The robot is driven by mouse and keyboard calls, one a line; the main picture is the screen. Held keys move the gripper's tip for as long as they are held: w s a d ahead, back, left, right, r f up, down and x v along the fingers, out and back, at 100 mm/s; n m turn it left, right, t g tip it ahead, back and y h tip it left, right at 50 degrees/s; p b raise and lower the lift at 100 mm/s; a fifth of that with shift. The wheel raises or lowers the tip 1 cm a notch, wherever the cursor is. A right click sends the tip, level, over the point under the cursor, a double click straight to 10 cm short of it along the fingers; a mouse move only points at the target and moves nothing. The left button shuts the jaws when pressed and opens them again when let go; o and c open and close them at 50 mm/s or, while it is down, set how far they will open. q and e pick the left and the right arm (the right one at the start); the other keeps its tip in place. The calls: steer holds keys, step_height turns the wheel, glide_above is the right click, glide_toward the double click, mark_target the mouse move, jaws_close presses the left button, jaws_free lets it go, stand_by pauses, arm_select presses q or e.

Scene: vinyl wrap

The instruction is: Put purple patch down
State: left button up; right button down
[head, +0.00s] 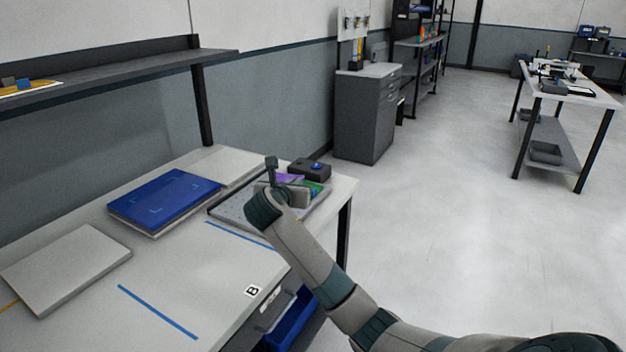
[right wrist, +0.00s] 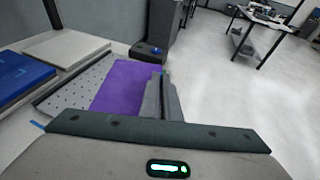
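The purple patch (right wrist: 120,88) is a flat sheet in the right wrist view, over a grey perforated board (right wrist: 72,92). In the head view only a bit of the patch (head: 291,178) shows behind my right gripper (head: 283,186). My right gripper's fingers (right wrist: 162,98) are close together at the patch's right edge and appear shut on it. I cannot tell whether the patch touches the board. A green piece (head: 313,186) shows beside the gripper in the head view. The board's edge (head: 232,213) also shows there. My left gripper is not in view.
A blue panel (head: 165,198) lies left of the board, and a grey panel (head: 66,268) lies nearer on the table (head: 165,285). A dark box with a blue button (head: 312,169) stands behind the board. The table's right edge is close to the board.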

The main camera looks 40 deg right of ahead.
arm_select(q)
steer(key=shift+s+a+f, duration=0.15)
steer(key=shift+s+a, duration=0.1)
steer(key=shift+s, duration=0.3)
arm_select(e)
steer(key=s+a+f+n+t+y, duration=0.1)
steer(key=s+a+n+y, duration=0.2)
steer(key=s+a, duration=0.3)
steer(key=s+a+f+n+t+y, duration=0.2)
steer(key=s+a, duration=0.4)
steer(key=a, duration=0.7)
steer(key=s+a+f+n+t+y, duration=0.1)
steer(key=s+a+n+t+y, duration=0.1)
steer(key=s+a+n+y, duration=0.3)
steer(key=s+a+y, duration=0.1)
steer(key=a, duration=0.3)
steer(key=shift+s+a+f, duration=0.15)
steer(key=shift+s+f, duration=0.15)
steer(key=shift+f, duration=0.1)
